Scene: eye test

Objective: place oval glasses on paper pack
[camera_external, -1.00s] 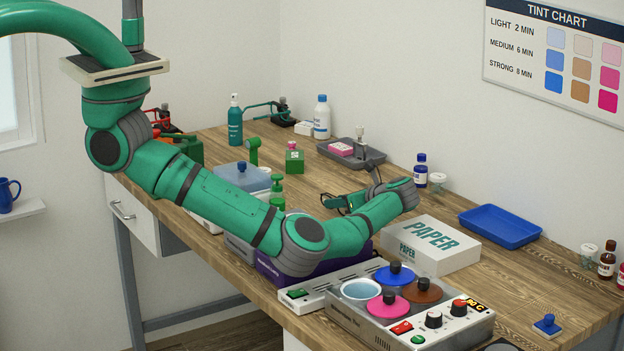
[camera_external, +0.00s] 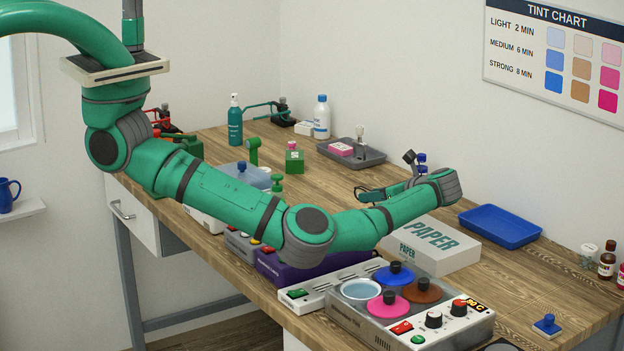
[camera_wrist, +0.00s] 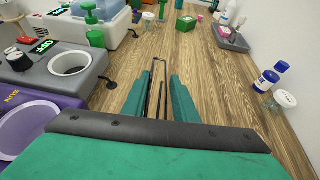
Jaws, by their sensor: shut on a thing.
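The paper pack (camera_external: 465,258) is a white box with PAPER printed in green, lying flat on the wooden bench right of centre. My gripper (camera_external: 366,193) is behind and to the left of the pack, above the bench and pointing left. In the wrist view my gripper (camera_wrist: 159,98) has its two green fingers close together around the glasses (camera_wrist: 160,62), a thin dark frame. The glasses look small and dark at the fingertips in the external view; their lens shape is hard to make out. The pack is not visible in the wrist view.
A blue tray (camera_external: 500,228) lies right of the pack. A heater unit with coloured lids (camera_external: 410,310) stands in front of it. Blue-capped bottles (camera_wrist: 268,80) and a small glass jar (camera_wrist: 285,99) stand right of my gripper. Bare bench (camera_wrist: 215,85) lies under the gripper.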

